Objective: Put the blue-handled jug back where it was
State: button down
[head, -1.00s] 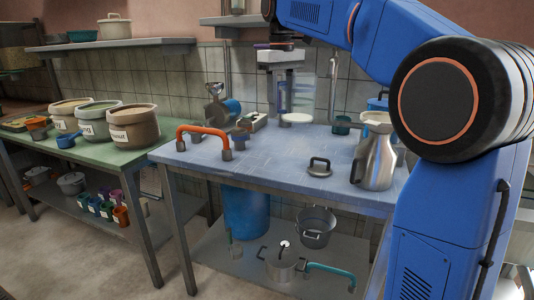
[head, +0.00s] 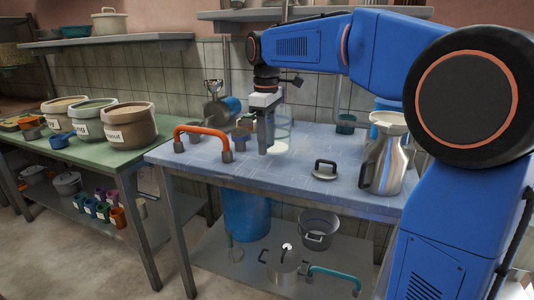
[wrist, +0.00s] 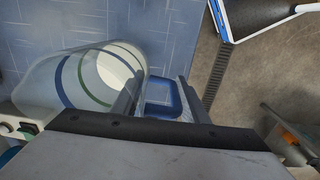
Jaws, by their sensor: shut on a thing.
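The blue-handled jug is a clear vessel (head: 284,130) with white at its bottom. In the head view it is partly hidden behind my gripper (head: 266,146), over the blue-topped table. The wrist view shows the jug (wrist: 88,78) with blue and green bands, its mouth turned to the camera. Its blue handle (wrist: 163,92) lies between my fingers, and my gripper is shut on it. I cannot tell whether the jug's base touches the tabletop.
The blue tabletop (head: 235,172) has free room in front of the jug. An orange handle (head: 202,129) arches at the left edge. A grinder-like machine (head: 214,105) stands behind left.

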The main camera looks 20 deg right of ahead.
jog(key=shift+f, duration=1.95)
jog(key=c, duration=1)
grip_release()
jog(key=shift+f, duration=0.15)
jog(key=shift+c, duration=0.2)
notch_tip(320, 180, up, 12)
jog(key=shift+s+r, duration=0.1)
jog(key=shift+r, duration=0.1)
